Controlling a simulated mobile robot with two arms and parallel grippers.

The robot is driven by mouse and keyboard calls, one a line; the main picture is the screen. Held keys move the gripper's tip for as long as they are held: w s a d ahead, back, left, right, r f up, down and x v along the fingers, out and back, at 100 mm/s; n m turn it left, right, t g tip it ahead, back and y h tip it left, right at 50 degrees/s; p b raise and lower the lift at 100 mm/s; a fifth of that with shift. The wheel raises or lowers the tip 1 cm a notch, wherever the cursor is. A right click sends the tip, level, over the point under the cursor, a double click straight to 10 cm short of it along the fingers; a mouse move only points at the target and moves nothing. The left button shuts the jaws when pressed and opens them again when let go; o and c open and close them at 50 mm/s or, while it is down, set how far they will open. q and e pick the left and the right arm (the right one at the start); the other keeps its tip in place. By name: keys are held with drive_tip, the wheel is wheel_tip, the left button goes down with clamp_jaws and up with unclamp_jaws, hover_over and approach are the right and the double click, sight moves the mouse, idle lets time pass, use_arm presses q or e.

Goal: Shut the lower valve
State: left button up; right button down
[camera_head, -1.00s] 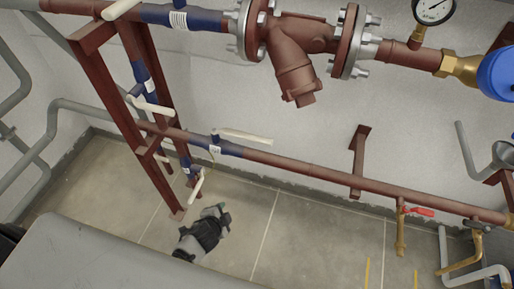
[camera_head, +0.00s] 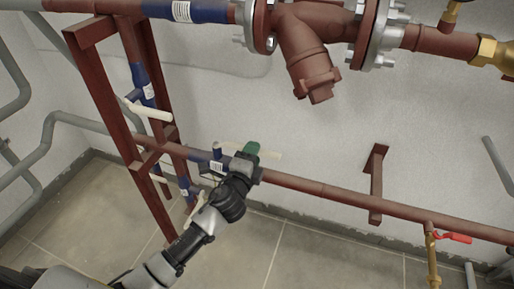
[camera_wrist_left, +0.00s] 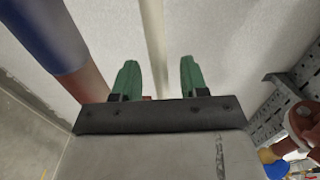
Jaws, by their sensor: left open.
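The lower valve has a blue body (camera_head: 217,166) on the lower red pipe (camera_head: 330,192). Its long cream handle (camera_head: 268,154) runs roughly along the pipe, partly hidden by my left gripper (camera_head: 250,150). In the left wrist view the handle (camera_wrist_left: 153,45) runs up between the two green fingers of the open left gripper (camera_wrist_left: 155,80), with gaps on both sides. I cannot tell whether the fingertips reach past it in depth. My right gripper is not in view.
A red frame (camera_head: 100,95) stands at the left, with another cream-handled valve (camera_head: 152,111) near it. A large flanged strainer (camera_head: 305,50) hangs above. A red-handled tap (camera_head: 455,238) is at the right. Bare wall lies behind the pipe.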

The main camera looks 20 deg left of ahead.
use_arm(q)
drive_tip(key=shift+w, duration=1.85)
clamp_jaws()
